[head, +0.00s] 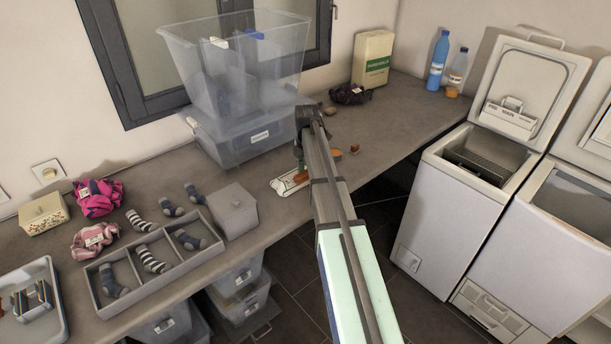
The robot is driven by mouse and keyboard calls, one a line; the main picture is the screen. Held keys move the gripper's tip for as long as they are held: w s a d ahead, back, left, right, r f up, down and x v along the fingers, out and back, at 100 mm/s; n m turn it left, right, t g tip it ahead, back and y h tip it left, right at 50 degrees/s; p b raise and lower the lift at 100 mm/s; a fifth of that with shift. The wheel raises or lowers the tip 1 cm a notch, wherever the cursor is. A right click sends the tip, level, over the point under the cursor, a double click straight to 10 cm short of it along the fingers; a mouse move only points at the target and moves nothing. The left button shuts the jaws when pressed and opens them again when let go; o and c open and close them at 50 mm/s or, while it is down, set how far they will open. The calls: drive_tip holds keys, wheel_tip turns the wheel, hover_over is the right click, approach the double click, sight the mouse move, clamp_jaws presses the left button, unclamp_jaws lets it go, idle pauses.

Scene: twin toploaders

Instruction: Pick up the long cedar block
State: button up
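My arm reaches from the bottom right to the counter, and my gripper (300,158) points down over the counter's front part. Its fingers are small and dark, partly hidden by my arm, so I cannot tell whether they are open or shut. Just right of my arm lies an orange-brown wooden piece (336,155), partly covered by the arm. A smaller reddish-brown piece (354,149) lies right of it. I cannot tell which is the long cedar block. A white and green flat item (287,184) with a brownish part lies below the gripper.
Clear bins (240,140) stand behind my gripper. A lidded grey box (235,212) and a sock tray (105,310) are left. A dark bundle (350,95), a carton (373,58) and bottles (438,60) stand farther back. Open white toploaders (440,235) are right, past the counter edge.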

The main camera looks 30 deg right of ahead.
drive_tip(key=c, duration=0.6)
drive_tip(key=shift+c, duration=0.2)
drive_tip(key=shift+r, duration=0.1)
